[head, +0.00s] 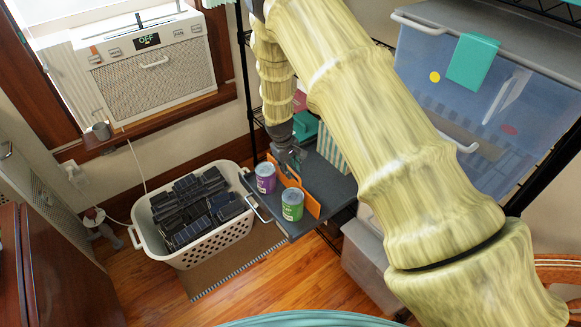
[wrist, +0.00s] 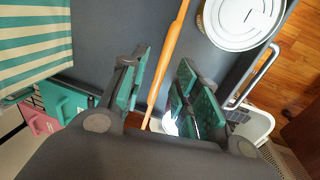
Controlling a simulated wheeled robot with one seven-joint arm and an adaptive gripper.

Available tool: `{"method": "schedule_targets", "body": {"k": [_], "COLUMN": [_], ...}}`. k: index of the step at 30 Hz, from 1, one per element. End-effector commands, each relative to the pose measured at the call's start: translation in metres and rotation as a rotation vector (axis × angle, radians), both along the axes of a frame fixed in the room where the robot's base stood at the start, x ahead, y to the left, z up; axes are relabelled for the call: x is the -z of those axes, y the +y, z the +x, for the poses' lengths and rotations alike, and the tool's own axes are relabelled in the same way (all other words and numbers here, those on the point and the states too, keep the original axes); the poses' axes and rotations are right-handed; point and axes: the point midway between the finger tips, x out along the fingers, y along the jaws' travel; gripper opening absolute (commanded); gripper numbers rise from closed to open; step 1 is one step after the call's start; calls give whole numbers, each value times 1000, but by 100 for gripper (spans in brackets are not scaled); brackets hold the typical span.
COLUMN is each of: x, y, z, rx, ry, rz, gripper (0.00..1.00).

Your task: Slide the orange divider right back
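The orange divider (head: 308,201) stands across a dark grey pull-out tray (head: 325,185), with a purple can (head: 265,178) and a green can (head: 291,205) on its left, handle side. In the wrist view the divider (wrist: 172,45) is a thin orange strip running between my gripper's (wrist: 163,85) teal-padded fingers. The fingers are apart, with a gap showing on both sides of the divider. In the head view my gripper (head: 290,158) points down at the divider's far end, which it partly hides.
A white can lid (wrist: 240,18) lies right of the divider in the wrist view. A striped box (head: 333,152) and a teal box (head: 304,125) stand on the divider's other side. A white laundry basket (head: 215,250) stands left of the tray's handle.

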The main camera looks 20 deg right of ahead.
Motion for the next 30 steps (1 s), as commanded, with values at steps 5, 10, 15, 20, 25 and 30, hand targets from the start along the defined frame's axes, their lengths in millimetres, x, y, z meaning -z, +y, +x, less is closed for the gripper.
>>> {"method": "schedule_targets", "body": {"k": [5,10,15,20,25,30], "x": [0,0,0,0,0,0], "y": [0,0,-2,-20,-54,-87], "z": [0,0,1,7,19,32], "rx": [0,0,1,3,4,3], "ry": [0,0,0,0,0,-2], "rz": [0,0,0,1,1,1], "gripper": [9,0,0,0,0,0]}}
